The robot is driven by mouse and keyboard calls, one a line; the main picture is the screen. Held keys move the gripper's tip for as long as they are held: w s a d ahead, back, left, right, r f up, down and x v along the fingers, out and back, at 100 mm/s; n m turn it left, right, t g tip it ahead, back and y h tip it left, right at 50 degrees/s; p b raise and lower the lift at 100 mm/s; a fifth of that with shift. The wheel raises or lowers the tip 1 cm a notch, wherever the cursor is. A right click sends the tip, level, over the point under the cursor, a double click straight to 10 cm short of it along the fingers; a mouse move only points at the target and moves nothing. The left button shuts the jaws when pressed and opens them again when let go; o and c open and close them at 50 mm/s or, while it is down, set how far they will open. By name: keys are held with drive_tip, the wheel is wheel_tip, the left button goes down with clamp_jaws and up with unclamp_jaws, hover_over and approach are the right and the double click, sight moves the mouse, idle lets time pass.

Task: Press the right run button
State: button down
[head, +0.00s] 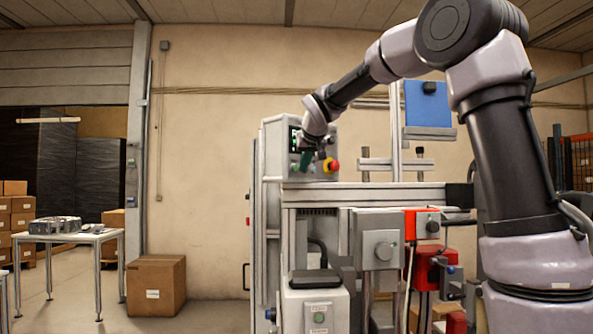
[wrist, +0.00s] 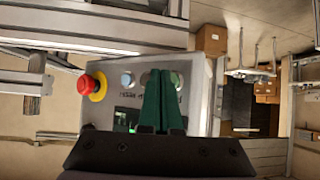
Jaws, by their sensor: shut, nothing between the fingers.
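A grey control panel (head: 325,130) stands upright at the middle of the head view and fills the centre of the wrist view (wrist: 203,110). A row of round buttons runs beside the red emergency stop (wrist: 90,85) with its yellow ring; the stop also shows in the head view (head: 332,166). A pale button (wrist: 127,80) is clear to see, and a green button (wrist: 178,79) is partly hidden behind my gripper. My gripper (wrist: 159,72) has its dark green fingers shut and empty in front of the button row. I cannot tell whether the tips touch a button.
A lit screen sits on the panel, mostly hidden by my gripper. Below is a machine frame with a grey box (head: 378,248) and a red unit (head: 433,265). A cardboard box (head: 156,285) and a table (head: 70,236) stand left, with free floor around them.

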drive_tip(key=shift+w+a, duration=0.25)
drive_tip(key=shift+w, duration=0.05)
drive_tip(key=shift+w+a, duration=0.2)
drive_tip(key=shift+w, duration=0.1)
idle(0.7)
drive_tip(key=shift+s, duration=0.1)
drive_tip(key=shift+s+d, duration=0.45)
drive_tip(key=shift+s, duration=0.1)
drive_tip(key=shift+s+d, duration=0.1)
drive_tip(key=shift+s+d, duration=0.75)
drive_tip(key=shift+s, duration=0.2)
drive_tip(key=shift+s+d, duration=0.7)
drive_tip(key=shift+s, duration=0.25)
